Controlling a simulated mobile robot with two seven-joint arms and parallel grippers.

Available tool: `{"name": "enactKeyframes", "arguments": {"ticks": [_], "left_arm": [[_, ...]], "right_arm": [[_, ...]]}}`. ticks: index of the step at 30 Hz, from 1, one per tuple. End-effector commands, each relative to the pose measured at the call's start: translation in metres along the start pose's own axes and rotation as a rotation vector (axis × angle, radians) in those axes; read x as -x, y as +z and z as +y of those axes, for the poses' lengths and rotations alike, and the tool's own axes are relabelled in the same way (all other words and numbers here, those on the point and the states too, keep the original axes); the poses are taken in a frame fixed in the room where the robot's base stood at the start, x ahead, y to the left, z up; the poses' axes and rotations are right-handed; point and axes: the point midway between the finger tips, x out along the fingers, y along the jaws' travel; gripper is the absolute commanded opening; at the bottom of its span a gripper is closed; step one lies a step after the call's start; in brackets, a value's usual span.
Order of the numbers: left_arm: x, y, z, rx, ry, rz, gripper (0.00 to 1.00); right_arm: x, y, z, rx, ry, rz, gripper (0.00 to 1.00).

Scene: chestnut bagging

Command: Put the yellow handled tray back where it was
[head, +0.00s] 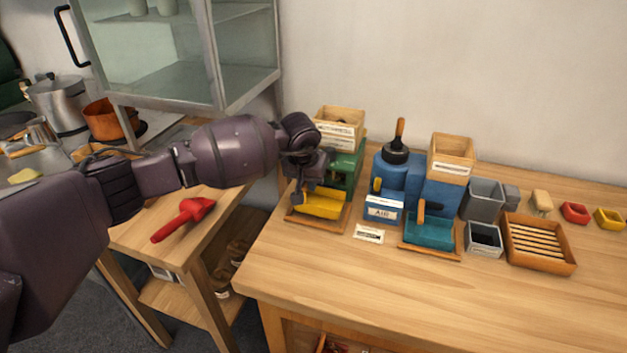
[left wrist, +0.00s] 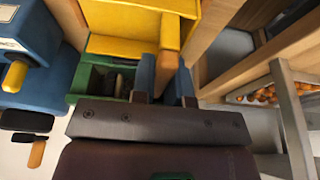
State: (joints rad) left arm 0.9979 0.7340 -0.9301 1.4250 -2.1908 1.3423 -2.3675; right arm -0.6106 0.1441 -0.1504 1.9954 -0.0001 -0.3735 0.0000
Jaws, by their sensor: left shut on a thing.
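The yellow handled tray (head: 322,205) is at the front of the green machine (head: 344,172), over a low wooden base (head: 318,224). I cannot tell whether it rests on that base. My left gripper (head: 306,187) reaches it from the left and is shut on the tray's handle. In the left wrist view the yellow tray (left wrist: 125,45) is at the top, with its wooden handle (left wrist: 170,32) running down between the blue fingers of the left gripper (left wrist: 166,78). The arm and gripper hide part of the green machine. My right gripper is not in view.
To the right stand a blue machine (head: 415,185), a blue AIR box (head: 383,208), a teal handled tray (head: 428,231), grey bins (head: 484,198) and a slatted wooden tray (head: 541,262). A red tool (head: 184,218) lies on the side table. The table front is clear.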

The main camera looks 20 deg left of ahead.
Motion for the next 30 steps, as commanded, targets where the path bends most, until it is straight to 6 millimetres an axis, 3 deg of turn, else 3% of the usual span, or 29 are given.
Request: {"name": "enactKeyframes", "arguments": {"ticks": [1, 3, 16, 17, 21, 30], "left_arm": [[-0.012, 0.003, -0.001, -0.001, 0.001, -0.006, 0.00], [-0.016, 0.003, -0.003, -0.003, 0.002, -0.004, 0.00], [-0.019, 0.003, -0.003, -0.005, 0.001, -0.002, 0.00], [-0.018, 0.003, -0.003, -0.005, 0.001, -0.002, 0.19], [-0.018, 0.003, -0.003, -0.005, 0.002, -0.002, 0.40], [-0.016, 0.003, -0.003, -0.005, 0.002, -0.001, 0.40]], "right_arm": [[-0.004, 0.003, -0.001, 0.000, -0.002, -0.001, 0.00], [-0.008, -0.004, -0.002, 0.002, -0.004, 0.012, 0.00], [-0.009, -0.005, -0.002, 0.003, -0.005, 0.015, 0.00], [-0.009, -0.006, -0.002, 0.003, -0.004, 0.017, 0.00], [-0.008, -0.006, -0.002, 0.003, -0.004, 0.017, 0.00], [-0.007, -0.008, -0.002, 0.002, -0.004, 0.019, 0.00]]}}
